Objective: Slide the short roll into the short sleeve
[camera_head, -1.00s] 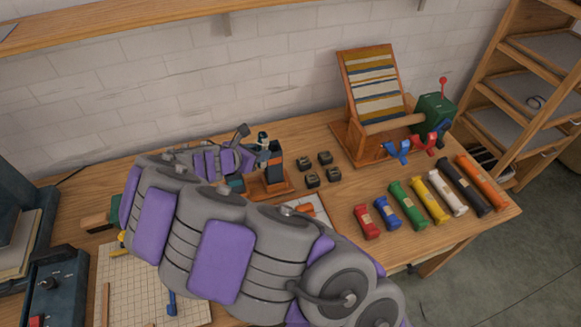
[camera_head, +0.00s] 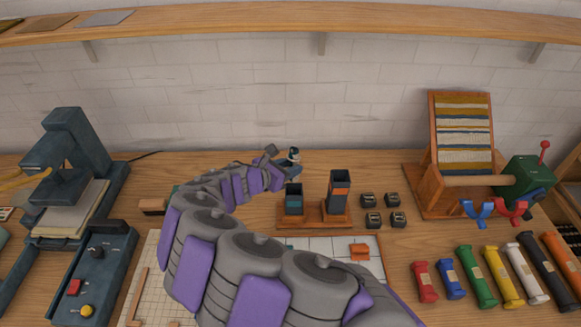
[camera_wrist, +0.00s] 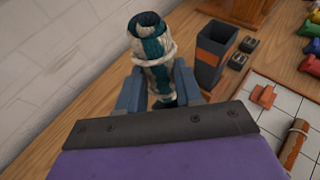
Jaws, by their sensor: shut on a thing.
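My gripper (camera_head: 290,167) is shut on a teal-and-white wool roll (camera_wrist: 150,58). The roll stands roughly upright between the two fingers in the wrist view, and its top (camera_head: 294,154) shows in the head view. The short sleeve (camera_head: 293,200), dark with a teal band, stands on a wooden base (camera_head: 320,219), below the gripper in the head view. The tall sleeve (camera_head: 339,192), with an orange band, stands right of it and also shows in the wrist view (camera_wrist: 211,58). The short sleeve cannot be made out in the wrist view. The roll is apart from the tall sleeve.
Several small dark blocks (camera_head: 373,219) sit right of the sleeves. A gridded white board (camera_head: 319,244) with an orange piece (camera_head: 360,251) lies in front. A brown roll (camera_wrist: 296,142) lies on it. Coloured bundles (camera_head: 464,277) and a loom (camera_head: 461,140) are at right.

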